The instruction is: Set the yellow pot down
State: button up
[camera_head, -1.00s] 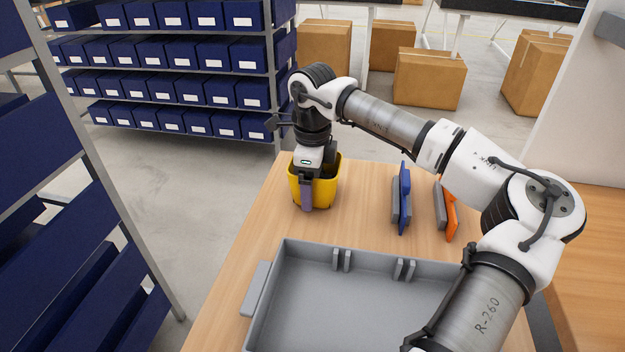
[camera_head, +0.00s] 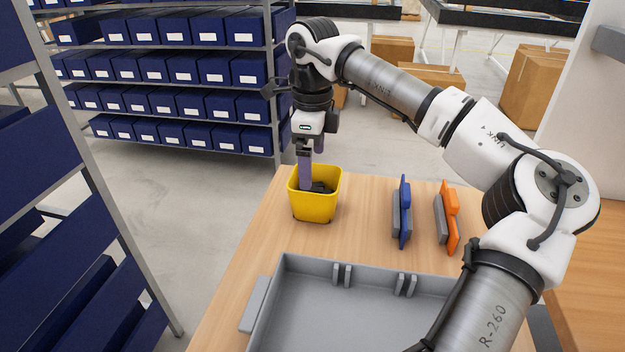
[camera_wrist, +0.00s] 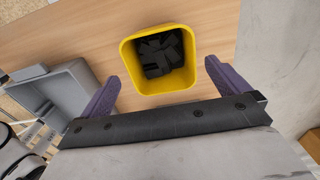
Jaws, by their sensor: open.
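The yellow pot (camera_head: 316,206) stands upright on the wooden table near its far left corner. Dark pieces lie inside it, and they show clearly in the wrist view, where the pot (camera_wrist: 131,62) is seen from above. My gripper (camera_head: 312,178) is above the pot. Its purple fingers are spread wide and hold nothing. In the wrist view my gripper (camera_wrist: 160,82) has one finger to each side of the pot's near end, with gaps between the fingers and the pot. One finger overlaps the pot's rim in the head view.
A grey tray (camera_head: 285,300) lies at the front of the table. A blue-and-grey item (camera_head: 403,212) and an orange-and-grey item (camera_head: 447,218) stand right of the pot. Bare table (camera_head: 365,240) lies between. The table's left edge is close to the pot.

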jog(key=shift+r, duration=1.35)
